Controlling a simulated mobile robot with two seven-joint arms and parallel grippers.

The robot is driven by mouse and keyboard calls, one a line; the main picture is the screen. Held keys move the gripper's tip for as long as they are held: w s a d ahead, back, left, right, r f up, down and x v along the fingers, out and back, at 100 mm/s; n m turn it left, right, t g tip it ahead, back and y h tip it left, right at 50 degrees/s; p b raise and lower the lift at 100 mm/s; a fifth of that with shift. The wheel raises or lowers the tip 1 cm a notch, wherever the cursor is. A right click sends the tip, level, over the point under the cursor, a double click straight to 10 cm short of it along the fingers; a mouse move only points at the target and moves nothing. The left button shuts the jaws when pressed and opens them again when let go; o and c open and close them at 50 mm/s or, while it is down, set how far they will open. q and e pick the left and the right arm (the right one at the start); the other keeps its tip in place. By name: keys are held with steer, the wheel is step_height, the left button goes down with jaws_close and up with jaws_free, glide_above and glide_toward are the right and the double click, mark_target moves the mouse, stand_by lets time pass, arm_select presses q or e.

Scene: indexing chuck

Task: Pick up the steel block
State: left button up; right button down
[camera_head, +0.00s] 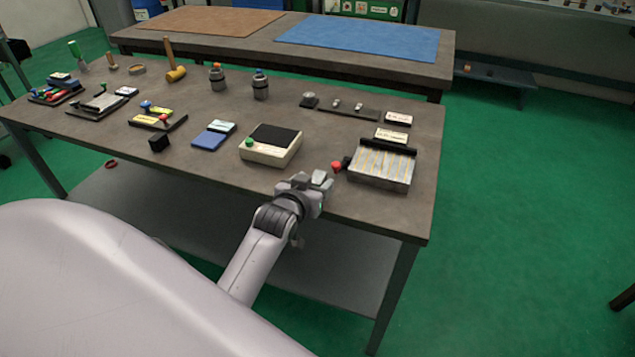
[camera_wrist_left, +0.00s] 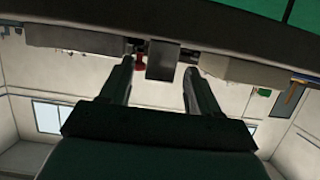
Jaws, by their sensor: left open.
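The steel block (camera_head: 320,178) is a small light grey block at the front edge of the near table. It also shows in the left wrist view (camera_wrist_left: 163,60), upright and just beyond the fingers. My left gripper (camera_head: 309,185) is at the table's front edge, right at the block in the head view. In the left wrist view its two fingers (camera_wrist_left: 158,82) are open, with the block lined up between them and a gap on each side. Whether the fingertips reach past the block's near face I cannot tell. My right gripper is in neither view.
A red knob (camera_head: 336,167) on the ribbed grey fixture (camera_head: 381,168) is close to the block's right. A cream box with a black top (camera_head: 270,146) stands to its left. A blue pad (camera_head: 209,138) and several tools lie further left.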

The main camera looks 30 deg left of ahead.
arm_select(q)
steer(key=shift+x, duration=1.45)
jaws_close()
steer(key=shift+w+r, duration=0.1)
steer(key=shift+r, duration=0.1)
